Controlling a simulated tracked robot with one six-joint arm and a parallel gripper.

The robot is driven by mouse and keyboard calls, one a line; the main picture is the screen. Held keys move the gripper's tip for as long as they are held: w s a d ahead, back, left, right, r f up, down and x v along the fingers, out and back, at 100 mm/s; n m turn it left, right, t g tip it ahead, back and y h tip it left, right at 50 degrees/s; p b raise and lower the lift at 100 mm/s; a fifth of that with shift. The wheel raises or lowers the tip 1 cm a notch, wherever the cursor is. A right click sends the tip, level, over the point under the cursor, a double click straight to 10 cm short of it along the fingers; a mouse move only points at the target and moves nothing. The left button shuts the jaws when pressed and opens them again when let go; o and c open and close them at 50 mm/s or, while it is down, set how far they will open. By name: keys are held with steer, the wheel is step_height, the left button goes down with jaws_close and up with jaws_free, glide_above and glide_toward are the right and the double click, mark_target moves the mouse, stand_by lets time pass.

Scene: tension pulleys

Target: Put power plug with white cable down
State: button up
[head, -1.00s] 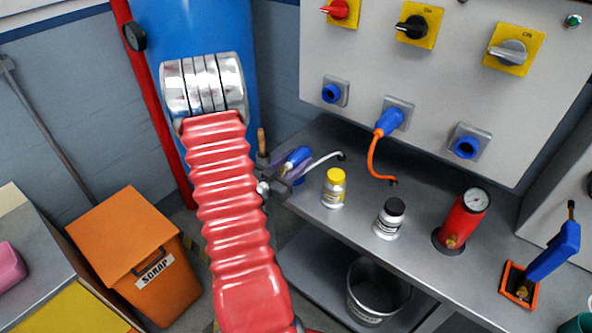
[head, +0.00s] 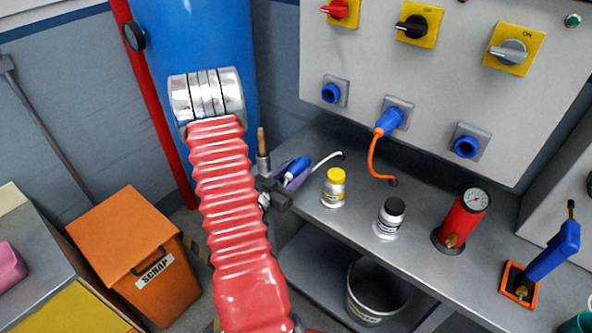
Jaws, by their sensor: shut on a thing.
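The blue power plug (head: 297,168) with its white cable (head: 327,159) is at the left end of the grey bench. My gripper (head: 284,186) is shut on the plug, at its near side. The white cable runs right from the plug to a dark fitting on the bench. The plug is tilted and low over the bench; I cannot tell whether it touches the surface. My red arm hides part of the bench's left end, and the gripper's fingertips are only partly clear.
A wooden-handled tool (head: 262,148) stands close behind my gripper. A yellow-capped bottle (head: 334,187) and a black-capped bottle (head: 389,218) stand to the right. Another blue plug with an orange cable (head: 374,157) sits in the panel's middle socket. An empty blue socket (head: 331,93) is left of it.

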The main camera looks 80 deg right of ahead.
steer(key=shift+f, duration=0.3)
steer(key=o, duration=1.4)
steer(key=shift+r, duration=0.15)
steer(key=shift+r, duration=0.5)
steer(key=v, duration=1.2)
steer(key=shift+f, duration=0.1)
